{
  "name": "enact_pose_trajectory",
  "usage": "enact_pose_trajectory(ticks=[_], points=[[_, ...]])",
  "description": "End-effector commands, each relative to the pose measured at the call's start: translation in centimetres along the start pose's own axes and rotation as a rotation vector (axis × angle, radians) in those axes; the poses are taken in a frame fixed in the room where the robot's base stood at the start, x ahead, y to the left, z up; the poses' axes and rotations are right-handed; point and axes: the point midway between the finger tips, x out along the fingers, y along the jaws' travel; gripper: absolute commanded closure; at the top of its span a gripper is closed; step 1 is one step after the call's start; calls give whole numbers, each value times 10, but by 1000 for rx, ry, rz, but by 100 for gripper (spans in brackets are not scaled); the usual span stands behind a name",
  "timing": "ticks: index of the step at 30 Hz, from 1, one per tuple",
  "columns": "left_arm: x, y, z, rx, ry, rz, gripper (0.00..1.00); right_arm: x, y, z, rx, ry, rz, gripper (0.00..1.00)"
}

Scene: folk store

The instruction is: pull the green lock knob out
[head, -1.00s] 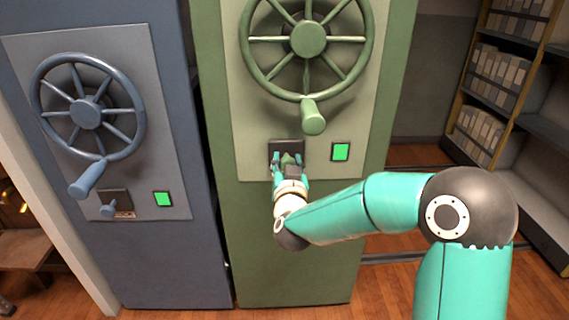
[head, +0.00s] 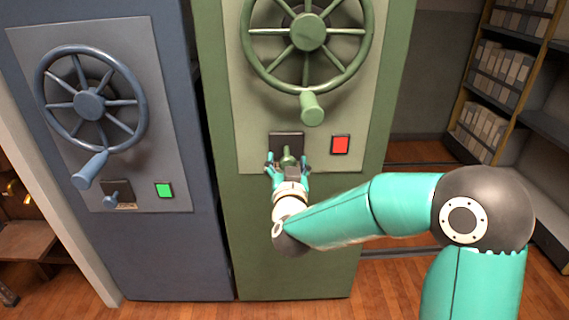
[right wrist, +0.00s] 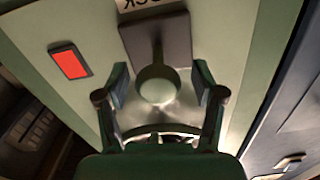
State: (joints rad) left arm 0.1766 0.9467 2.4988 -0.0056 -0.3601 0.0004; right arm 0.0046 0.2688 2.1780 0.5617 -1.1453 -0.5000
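The green lock knob (head: 288,153) sticks out of a dark square plate (head: 287,140) on the green cabinet's panel, below the green handwheel (head: 309,32). My right gripper (head: 287,166) is at the knob with its fingers spread. In the right wrist view the round knob (right wrist: 158,85) sits between the two open fingertips (right wrist: 160,88), with a gap on each side. The indicator right of the plate is red (head: 340,145); it also shows in the right wrist view (right wrist: 70,62). My left gripper is not in view.
A blue cabinet stands at left with its own handwheel (head: 89,104), a small blue knob (head: 112,198) and a green indicator (head: 164,190). The green wheel's handle (head: 311,108) hangs just above the knob plate. Shelves (head: 510,70) stand at right.

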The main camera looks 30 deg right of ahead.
Motion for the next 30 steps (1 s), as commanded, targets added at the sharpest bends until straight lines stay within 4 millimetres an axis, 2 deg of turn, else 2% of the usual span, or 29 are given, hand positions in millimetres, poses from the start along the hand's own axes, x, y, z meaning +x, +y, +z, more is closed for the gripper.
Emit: enact_pose_trajectory(ticks=[7, 11, 24, 30], points=[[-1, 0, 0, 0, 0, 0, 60, -2, 0, -1, 1, 1, 1, 32], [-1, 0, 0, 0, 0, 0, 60, -13, -1, -1, 2, 1, 0, 32], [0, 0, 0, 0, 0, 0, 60, -94, -3, 0, 1, 1, -5, 32], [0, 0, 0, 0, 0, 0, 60, -115, -3, 1, 1, 0, -3, 32]])
